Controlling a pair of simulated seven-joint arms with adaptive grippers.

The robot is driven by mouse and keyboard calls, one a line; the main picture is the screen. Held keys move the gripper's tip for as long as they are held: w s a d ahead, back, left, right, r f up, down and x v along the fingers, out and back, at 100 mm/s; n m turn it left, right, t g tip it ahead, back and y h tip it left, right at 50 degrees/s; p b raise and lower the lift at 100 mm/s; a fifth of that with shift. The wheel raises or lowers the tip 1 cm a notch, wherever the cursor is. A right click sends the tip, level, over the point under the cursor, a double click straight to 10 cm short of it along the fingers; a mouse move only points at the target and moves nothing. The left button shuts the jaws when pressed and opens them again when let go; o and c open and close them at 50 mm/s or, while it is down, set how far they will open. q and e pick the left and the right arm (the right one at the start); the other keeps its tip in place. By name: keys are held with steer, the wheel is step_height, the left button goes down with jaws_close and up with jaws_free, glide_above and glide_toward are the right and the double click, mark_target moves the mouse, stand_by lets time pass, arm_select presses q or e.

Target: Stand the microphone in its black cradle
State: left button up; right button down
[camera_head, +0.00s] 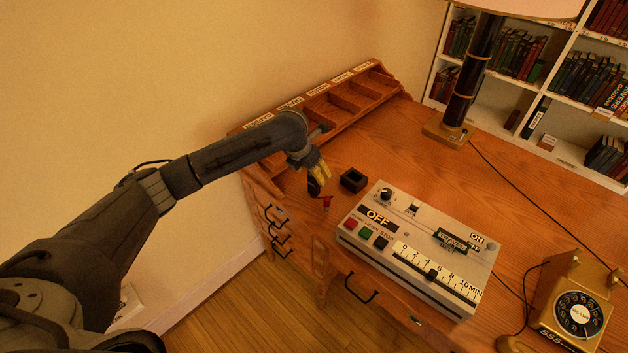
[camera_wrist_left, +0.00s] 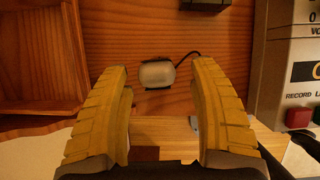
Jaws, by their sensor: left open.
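The microphone (camera_wrist_left: 157,73) shows in the left wrist view as a pale, rounded head with dark edges on the wooden desk, a black cord running off to its right. My left gripper (camera_wrist_left: 160,72) is open, its two yellow fingers on either side of the microphone in that view, with gaps to both. In the head view my left gripper (camera_head: 320,174) points down at the desk's left part and the microphone is not clearly visible. The black cradle (camera_head: 353,180) is an empty-looking square block just right of the gripper; its edge shows at the top of the wrist view (camera_wrist_left: 205,4). My right gripper is not in view.
A grey control box (camera_head: 415,245) with buttons and a slider stands right of the cradle. A wooden compartment rack (camera_head: 345,98) lines the wall side. A brass telephone (camera_head: 575,310) and a lamp (camera_head: 465,85) stand farther right. Bare desk lies behind the box.

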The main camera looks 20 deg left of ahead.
arm_select(q)
steer(key=shift+x, duration=2.8)
steer(key=shift+w+a+r, duration=0.1)
steer(key=shift+w+a, duration=0.05)
steer(key=shift+c, duration=0.4)
jaws_close()
